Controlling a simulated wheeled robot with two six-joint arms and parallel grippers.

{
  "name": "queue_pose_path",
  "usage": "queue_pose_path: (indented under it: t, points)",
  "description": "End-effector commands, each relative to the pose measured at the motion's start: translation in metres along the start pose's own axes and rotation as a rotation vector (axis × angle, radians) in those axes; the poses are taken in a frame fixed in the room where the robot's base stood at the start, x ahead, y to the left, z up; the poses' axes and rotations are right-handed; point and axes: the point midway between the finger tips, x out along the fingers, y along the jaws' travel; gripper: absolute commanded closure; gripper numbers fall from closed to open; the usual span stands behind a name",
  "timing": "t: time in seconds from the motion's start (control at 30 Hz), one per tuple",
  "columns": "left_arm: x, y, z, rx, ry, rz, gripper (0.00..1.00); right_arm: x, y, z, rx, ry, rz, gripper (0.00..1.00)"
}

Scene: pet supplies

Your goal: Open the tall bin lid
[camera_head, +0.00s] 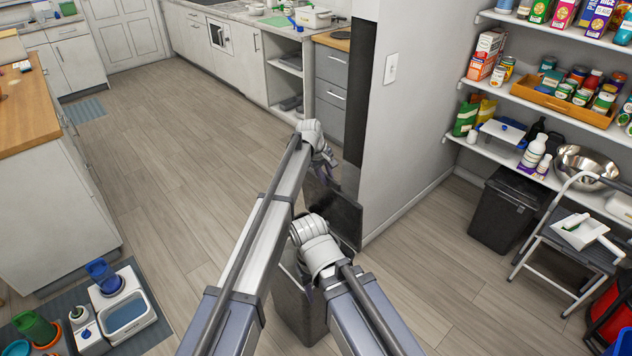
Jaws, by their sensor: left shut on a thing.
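The tall bin (290,318) is dark grey and stands on the floor in front of me, partly hidden behind my arms. Its dark lid (338,218) is tilted up, standing steeply beside the end of the wall. My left gripper (327,172) is at the lid's upper part and shut on it; the fingertips are small and partly hidden. My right gripper (307,290) points down at the bin's body, below the raised lid. Its fingers are mostly hidden behind its wrist, so its opening does not show.
A white wall (415,110) stands just right of the lid. A second dark bin (505,210) and a step stool (575,235) are at the right under stocked shelves. Pet feeders (125,305) sit on a mat at lower left. The floor between is clear.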

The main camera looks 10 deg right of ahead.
Motion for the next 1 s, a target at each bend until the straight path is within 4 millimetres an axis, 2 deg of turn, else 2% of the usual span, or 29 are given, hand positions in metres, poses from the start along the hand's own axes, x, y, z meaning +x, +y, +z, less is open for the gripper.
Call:
queue_pose_path:
  t: [0.03,0.2,0.67,0.7,0.87,1.0]
  points:
    - [0.002,0.008,0.0,0.001,-0.001,0.004,1.0,-0.001,0.0,0.0,0.0,0.0,0.0,0.5]
    - [0.004,0.017,0.001,0.002,-0.001,0.004,1.0,-0.001,0.0,0.0,0.0,0.0,0.0,0.5]
    - [0.005,0.02,0.002,0.001,-0.002,0.004,1.0,-0.002,0.0,0.0,0.0,0.0,0.0,0.5]
    - [0.005,0.02,0.002,0.001,-0.002,0.004,0.72,-0.002,0.0,0.0,0.0,0.0,0.0,0.5]
    - [0.005,0.019,0.001,0.001,-0.002,0.003,0.54,-0.002,0.0,0.0,0.0,0.0,0.0,0.5]
    - [0.004,0.018,0.001,0.001,-0.001,0.002,0.53,-0.002,0.0,0.0,0.0,0.0,0.0,0.5]
